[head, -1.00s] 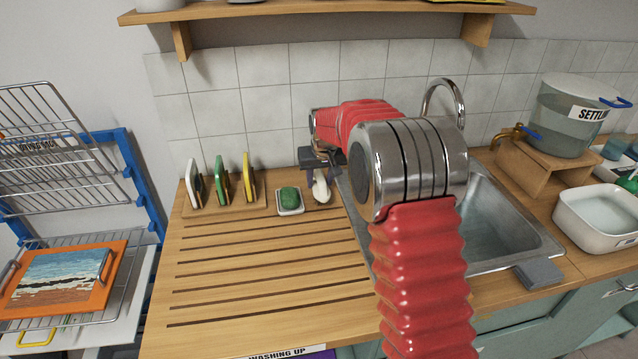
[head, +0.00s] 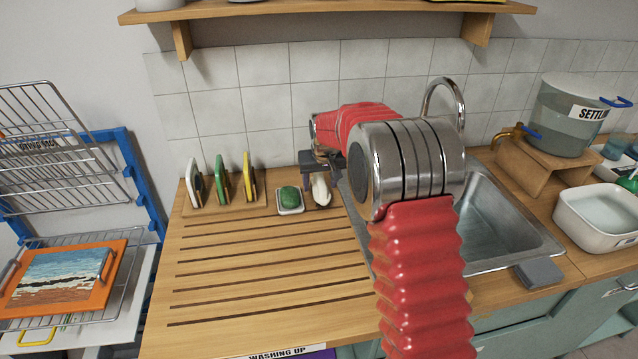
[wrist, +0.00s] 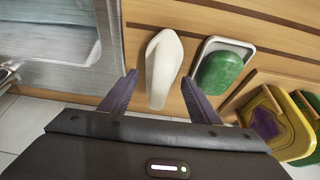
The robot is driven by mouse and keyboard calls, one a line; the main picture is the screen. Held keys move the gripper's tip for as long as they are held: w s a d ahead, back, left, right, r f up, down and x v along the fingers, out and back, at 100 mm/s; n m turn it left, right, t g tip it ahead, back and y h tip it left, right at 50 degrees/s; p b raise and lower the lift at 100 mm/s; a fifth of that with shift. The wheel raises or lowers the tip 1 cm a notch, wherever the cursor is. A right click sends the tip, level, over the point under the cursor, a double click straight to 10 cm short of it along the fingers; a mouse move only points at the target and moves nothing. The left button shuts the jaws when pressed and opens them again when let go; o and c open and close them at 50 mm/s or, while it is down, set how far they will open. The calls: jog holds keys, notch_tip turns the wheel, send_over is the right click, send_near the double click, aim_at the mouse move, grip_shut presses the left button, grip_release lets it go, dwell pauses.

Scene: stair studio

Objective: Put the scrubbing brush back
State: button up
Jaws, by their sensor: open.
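The scrubbing brush, seen as a cream-white, elongated body (head: 321,190), is at the back right of the wooden drainer, just right of the green soap (head: 289,198) in its white dish. In the wrist view the brush (wrist: 162,68) lies between my two purple fingers, with a visible gap on each side. My gripper (head: 321,186) is open around it, pointing down. The wrist view shows my fingertips (wrist: 158,76) spread on either side. The brush appears to rest on the drainer; its bristles are hidden.
A wooden rack (head: 225,207) holds several upright coloured pads left of the soap dish. The steel sink (head: 490,225) and tap (head: 443,88) lie to the right. The tiled wall is close behind. The grooved drainer (head: 260,265) is clear in front.

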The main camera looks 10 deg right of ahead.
jog(key=shift+r, duration=0.15)
jog(key=v, duration=1)
jog(key=shift+s+r, duration=0.2)
jog(key=shift+r, duration=0.05)
jog(key=shift+s+r, duration=0.25)
jog(key=shift+r, duration=0.35)
jog(key=s+r, duration=0.4)
jog(key=s, duration=0.6)
jog(key=s+r, duration=0.4)
jog(key=s, duration=0.6)
jog(key=s+f, duration=0.2)
jog(key=s, duration=0.8)
jog(key=s+f+t, duration=0.1)
jog(key=s+f, duration=0.2)
jog(key=s, duration=0.8)
